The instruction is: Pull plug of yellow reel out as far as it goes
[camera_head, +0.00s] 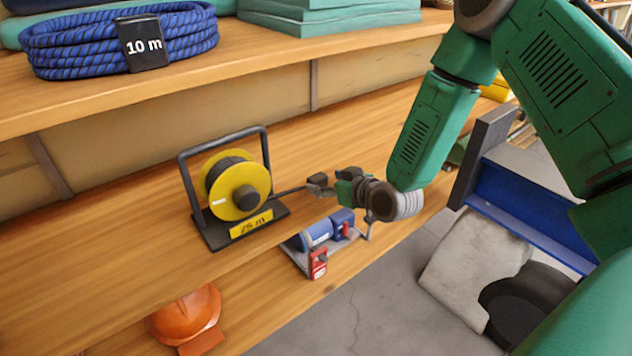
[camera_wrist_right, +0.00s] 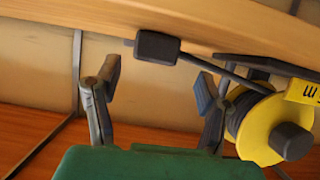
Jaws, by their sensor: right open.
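The yellow reel (camera_head: 239,190) stands in a black frame on the wooden shelf, with a "25 m" label at its base. Its dark cable runs out to the right to a dark, blocky plug (camera_head: 317,181). In the right wrist view the plug (camera_wrist_right: 157,47) appears beyond the fingertips and between them sideways, and the yellow reel (camera_wrist_right: 262,130) is at the right. My right gripper (camera_wrist_right: 156,85) is open and empty, its fingers apart from each other. In the head view it is right beside the plug, and its fingers are hard to make out. My left gripper is not in view.
A blue tool (camera_head: 320,232) with red parts sits at the shelf edge below my right gripper. A coiled blue rope (camera_head: 80,45) marked "10 m" lies on the upper shelf. An orange helmet (camera_head: 186,313) is lower down. The shelf left of the reel is clear.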

